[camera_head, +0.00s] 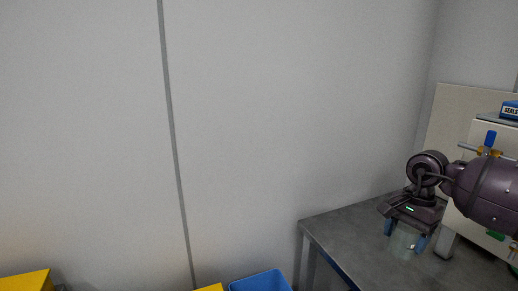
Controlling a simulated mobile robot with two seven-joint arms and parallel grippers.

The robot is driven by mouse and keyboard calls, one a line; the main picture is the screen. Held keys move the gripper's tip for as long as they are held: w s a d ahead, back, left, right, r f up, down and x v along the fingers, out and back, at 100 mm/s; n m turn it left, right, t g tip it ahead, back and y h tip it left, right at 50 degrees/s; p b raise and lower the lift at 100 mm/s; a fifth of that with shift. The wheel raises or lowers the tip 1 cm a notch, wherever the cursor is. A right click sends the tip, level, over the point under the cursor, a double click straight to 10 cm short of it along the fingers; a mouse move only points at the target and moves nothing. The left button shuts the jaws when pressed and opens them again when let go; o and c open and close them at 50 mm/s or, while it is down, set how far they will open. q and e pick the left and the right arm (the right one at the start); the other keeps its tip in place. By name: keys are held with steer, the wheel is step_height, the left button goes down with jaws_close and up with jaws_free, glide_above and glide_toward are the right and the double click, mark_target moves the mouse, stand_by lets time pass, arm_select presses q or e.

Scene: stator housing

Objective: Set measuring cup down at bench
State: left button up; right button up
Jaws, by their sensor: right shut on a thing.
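My right gripper (406,236) comes in from the right on my purple-grey arm and points down over the bench. Its blue-tipped fingers are shut on a clear measuring cup (403,241). The cup is upright and see-through, low over the grey bench (345,231). I cannot tell whether its base touches the bench top. My left gripper is not in view.
A pale cabinet-like unit (487,133) stands on the bench at the right, with a blue box labelled SEALS (510,110) on top. A blue bin (260,282) and yellow items (25,283) show at the bottom edge. The bench's left part is clear.

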steer(key=s+a+f+n+h, duration=0.1)
steer(key=s+a+f+n, duration=0.7)
steer(key=s+a+n, duration=0.2)
steer(key=shift+a+n+g, duration=0.3)
steer(key=shift+a+n, duration=0.4)
steer(key=shift+a, duration=0.35)
